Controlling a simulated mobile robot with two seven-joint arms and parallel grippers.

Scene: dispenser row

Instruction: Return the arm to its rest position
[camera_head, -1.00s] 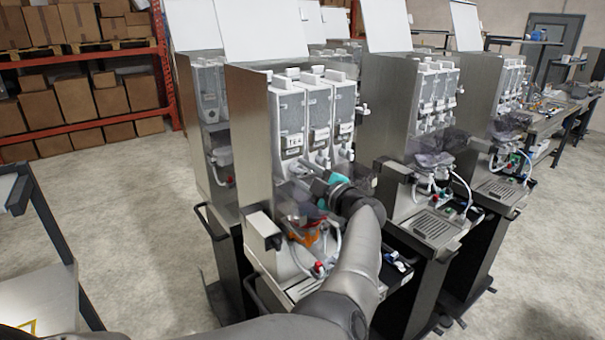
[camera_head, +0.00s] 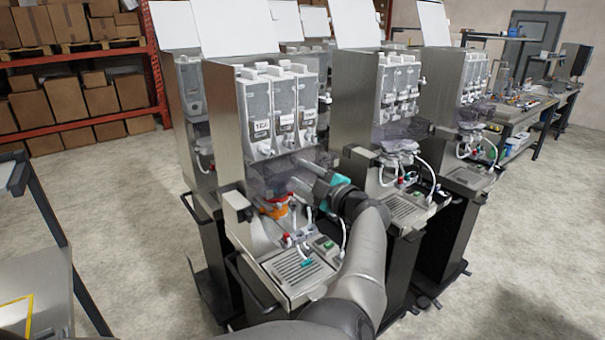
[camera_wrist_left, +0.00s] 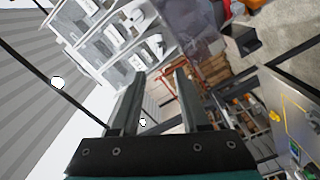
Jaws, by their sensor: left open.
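My left arm comes in from the bottom of the head view, and its left gripper (camera_head: 306,188) is in front of the nearest dispenser machine (camera_head: 225,125). The gripper points left toward the machine's middle, below its white canisters (camera_head: 283,110). In the left wrist view the two fingers (camera_wrist_left: 158,95) are apart with nothing between them. Whether the gripper touches the machine's clear hopper (camera_head: 268,178) cannot be told. My right gripper is not in view.
More dispenser machines (camera_head: 385,110) stand in a row to the right. An orange part (camera_head: 272,207) and a drip tray (camera_head: 297,268) are below the gripper. A shelf with boxes (camera_head: 70,100) stands at the back left. A grey cart (camera_head: 40,290) is at the left. Floor between is clear.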

